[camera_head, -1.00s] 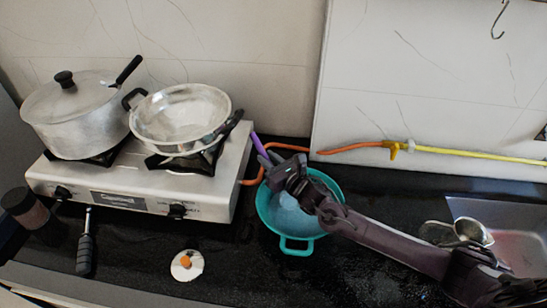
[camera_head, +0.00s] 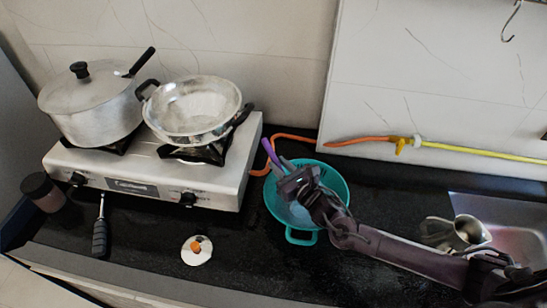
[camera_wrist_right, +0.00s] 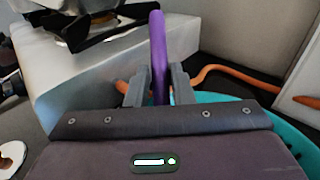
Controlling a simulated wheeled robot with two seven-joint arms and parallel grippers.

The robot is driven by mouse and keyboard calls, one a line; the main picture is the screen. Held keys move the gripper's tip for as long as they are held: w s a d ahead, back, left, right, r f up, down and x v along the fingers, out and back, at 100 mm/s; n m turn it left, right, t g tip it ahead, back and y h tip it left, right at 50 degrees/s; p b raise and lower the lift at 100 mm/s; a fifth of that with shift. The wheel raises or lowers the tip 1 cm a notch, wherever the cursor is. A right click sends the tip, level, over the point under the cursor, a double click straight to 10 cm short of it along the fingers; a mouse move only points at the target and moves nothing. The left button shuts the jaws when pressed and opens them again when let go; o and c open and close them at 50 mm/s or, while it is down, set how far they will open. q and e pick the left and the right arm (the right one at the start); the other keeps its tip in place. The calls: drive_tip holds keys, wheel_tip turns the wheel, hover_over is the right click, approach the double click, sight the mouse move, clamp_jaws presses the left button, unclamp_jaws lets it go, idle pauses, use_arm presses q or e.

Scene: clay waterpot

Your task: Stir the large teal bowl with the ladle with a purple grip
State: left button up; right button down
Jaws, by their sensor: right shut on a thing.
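The large teal bowl (camera_head: 334,170) stands on the dark counter right of the stove, with its handle toward the front. My right gripper (camera_head: 284,167) is over the bowl's left part, shut on the purple grip (camera_head: 269,151) of the ladle. In the right wrist view the purple grip (camera_wrist_right: 158,50) stands up between the two fingers (camera_wrist_right: 157,88), and a strip of the teal bowl (camera_wrist_right: 290,135) shows to the right. The ladle's lower end is hidden behind the gripper and arm. My left gripper is not in view.
The silver stove (camera_head: 225,178) holds a lidded pot (camera_head: 92,112) and a metal pan (camera_head: 195,108). An orange hose (camera_head: 290,138) runs behind the bowl. A black-handled tool (camera_head: 100,236) and a white disc (camera_head: 196,251) lie in front. A metal sink (camera_head: 510,240) is at right.

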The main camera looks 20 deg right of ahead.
drive_tip(key=shift+s+d+r, duration=0.1)
drive_tip(key=shift+s+d, duration=0.2)
drive_tip(key=shift+w+d+b, duration=0.2)
drive_tip(key=shift+w+d, duration=0.05)
drive_tip(key=shift+d, duration=0.5)
drive_tip(key=shift+w+d+b, duration=0.15)
drive_tip(key=shift+w+d, duration=0.1)
drive_tip(key=shift+d, duration=0.55)
drive_tip(key=shift+w+d+b, duration=0.2)
drive_tip(key=shift+w+d, duration=0.05)
drive_tip(key=shift+d, duration=0.5)
drive_tip(key=shift+w+d+b, duration=0.1)
drive_tip(key=shift+w+b, duration=1)
drive_tip(key=shift+w, duration=0.35)
drive_tip(key=shift+a, duration=3.3)
drive_tip(key=shift+s+d, duration=0.35)
drive_tip(key=shift+d, duration=0.55)
drive_tip(key=shift+s+d, duration=0.35)
drive_tip(key=shift+d, duration=0.5)
drive_tip(key=shift+w+a+r+g+h+p, duration=0.2)
drive_tip(key=shift+w+r+g+h+p, duration=0.3)
drive_tip(key=shift+r+g+p, duration=1.15)
drive_tip(key=shift+w+a+g+h+p, duration=0.25)
drive_tip(key=shift+w+g+h+p, duration=0.4)
drive_tip(key=shift+p, duration=2.1)
drive_tip(key=shift+w+a+r+g+h+p, duration=0.35)
drive_tip(key=shift+r+g+p, duration=0.45)
drive_tip(key=shift+g+p, duration=1)
